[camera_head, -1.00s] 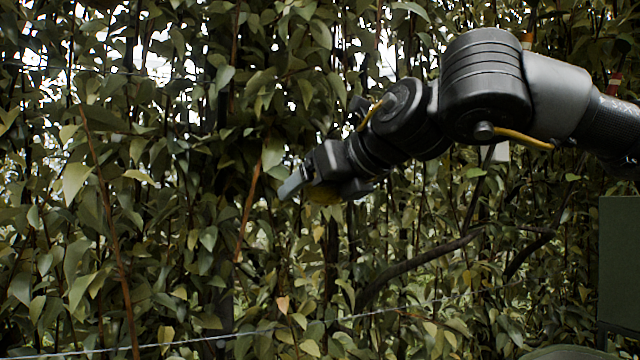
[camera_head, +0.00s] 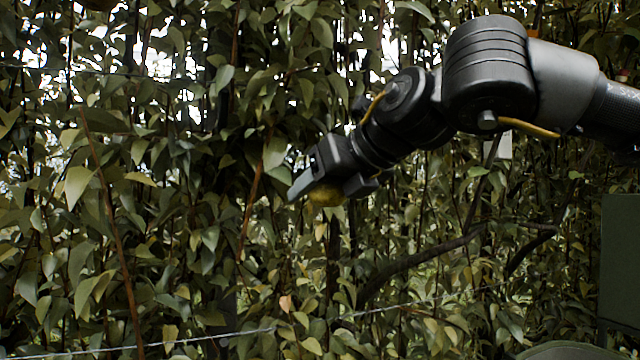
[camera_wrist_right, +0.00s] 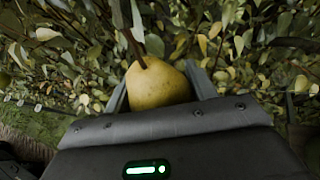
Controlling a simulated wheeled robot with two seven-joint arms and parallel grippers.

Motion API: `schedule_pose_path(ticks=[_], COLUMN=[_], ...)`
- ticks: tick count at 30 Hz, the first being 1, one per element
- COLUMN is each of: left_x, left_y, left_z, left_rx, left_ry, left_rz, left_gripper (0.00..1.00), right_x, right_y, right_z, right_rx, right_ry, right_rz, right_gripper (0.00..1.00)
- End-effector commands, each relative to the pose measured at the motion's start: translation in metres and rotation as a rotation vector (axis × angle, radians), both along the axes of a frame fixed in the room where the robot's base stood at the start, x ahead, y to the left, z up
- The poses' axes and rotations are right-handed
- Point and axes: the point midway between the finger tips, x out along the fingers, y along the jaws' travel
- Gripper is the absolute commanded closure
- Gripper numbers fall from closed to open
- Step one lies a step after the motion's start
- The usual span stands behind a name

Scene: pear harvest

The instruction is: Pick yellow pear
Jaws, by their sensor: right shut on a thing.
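A yellow pear (camera_wrist_right: 158,86) with a brown stem sits between the two fingers of my right gripper (camera_wrist_right: 160,92) in the right wrist view. The fingers press on it from both sides, and its lower part is hidden behind the gripper body. In the head view the right gripper (camera_head: 327,193) is in front of the leaves near the middle, and the yellow pear (camera_head: 326,196) shows partly between its fingers. My left gripper is in neither view.
Dense foliage (camera_head: 180,200) fills the head view behind the arm. A thin wire (camera_head: 230,333) crosses low in front of the leaves. A dark branch (camera_head: 420,258) runs below the arm. A green box-like panel (camera_head: 619,258) stands at the right edge.

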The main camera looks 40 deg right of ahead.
Motion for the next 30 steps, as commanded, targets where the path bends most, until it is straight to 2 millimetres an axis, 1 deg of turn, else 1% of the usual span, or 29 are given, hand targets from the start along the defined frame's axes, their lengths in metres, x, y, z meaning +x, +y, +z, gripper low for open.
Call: schedule_pose_path(ticks=[10, 21, 30], left_x=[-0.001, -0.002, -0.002], left_y=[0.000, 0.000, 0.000], left_z=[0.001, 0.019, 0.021], left_rx=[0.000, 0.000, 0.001], left_ry=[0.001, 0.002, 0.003], left_rz=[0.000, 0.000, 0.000], left_gripper=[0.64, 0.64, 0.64], right_x=[-0.001, -0.007, -0.009], right_y=[0.001, 0.006, 0.008], right_z=[0.000, 0.003, 0.000], right_rx=[0.005, 0.070, 0.090], right_ry=[0.007, 0.093, 0.118], right_rz=[0.000, 0.000, 0.000], right_gripper=[0.71, 0.71, 0.71])
